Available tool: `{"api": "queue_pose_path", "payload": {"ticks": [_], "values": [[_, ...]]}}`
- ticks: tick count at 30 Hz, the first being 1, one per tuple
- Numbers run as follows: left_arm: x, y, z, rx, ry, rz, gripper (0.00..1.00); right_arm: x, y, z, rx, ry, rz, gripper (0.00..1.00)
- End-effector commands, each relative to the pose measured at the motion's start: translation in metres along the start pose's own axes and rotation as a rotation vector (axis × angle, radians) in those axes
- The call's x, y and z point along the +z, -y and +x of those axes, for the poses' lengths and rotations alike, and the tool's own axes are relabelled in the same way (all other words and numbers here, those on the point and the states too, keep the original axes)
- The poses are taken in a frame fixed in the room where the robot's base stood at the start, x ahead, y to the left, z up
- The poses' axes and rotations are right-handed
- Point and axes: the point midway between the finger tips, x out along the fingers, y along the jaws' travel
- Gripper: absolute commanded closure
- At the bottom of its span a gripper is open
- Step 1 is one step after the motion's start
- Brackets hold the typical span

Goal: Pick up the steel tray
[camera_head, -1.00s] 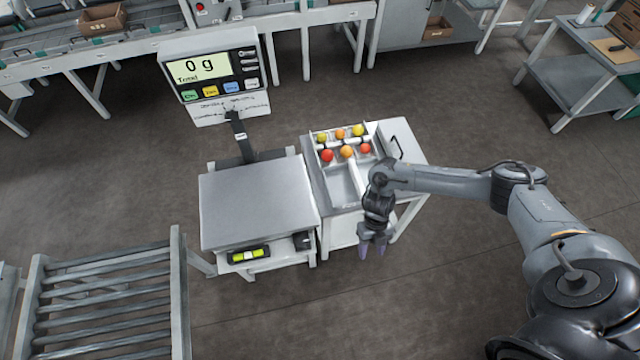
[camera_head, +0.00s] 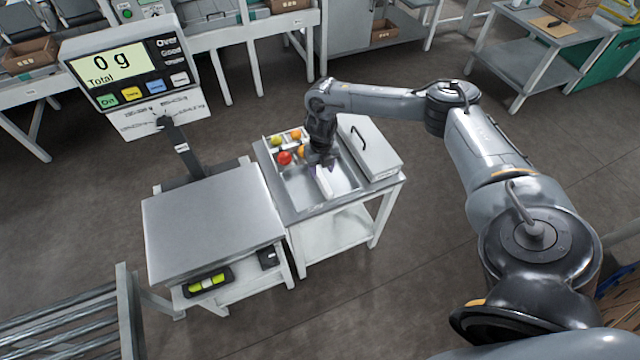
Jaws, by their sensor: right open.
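The steel tray (camera_head: 293,186) is an open, shallow, divided metal tray on the small table right of the scale. Several red, orange and yellow-green tomatoes (camera_head: 284,158) lie in its far compartments. Its near part is bare metal with a pale divider. My right gripper (camera_head: 322,171) points down over the tray's middle, open and empty. The gripper and wrist hide part of the tray and some tomatoes. I cannot tell whether the fingertips touch the tray. My left gripper is not in view.
A steel lid-like panel with a black handle (camera_head: 378,155) lies right of the tray. The scale's flat platform (camera_head: 205,225) stands left, with its display (camera_head: 118,67) on a post behind. A roller conveyor (camera_head: 60,325) is at the lower left.

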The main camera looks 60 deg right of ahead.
Motion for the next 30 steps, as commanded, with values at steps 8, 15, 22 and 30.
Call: {"api": "queue_pose_path", "payload": {"ticks": [8, 15, 22, 30], "values": [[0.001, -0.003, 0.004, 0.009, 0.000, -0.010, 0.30, 0.000, 0.000, 0.018, 0.000, 0.000, 0.000, 0.49], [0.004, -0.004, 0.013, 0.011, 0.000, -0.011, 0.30, 0.001, 0.000, 0.041, -0.001, -0.001, -0.001, 0.49], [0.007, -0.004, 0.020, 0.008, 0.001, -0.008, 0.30, 0.002, 0.000, 0.067, 0.000, -0.001, 0.000, 0.49], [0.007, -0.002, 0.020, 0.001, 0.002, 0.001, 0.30, 0.002, 0.000, 0.068, 0.000, 0.000, -0.001, 0.50]]}}
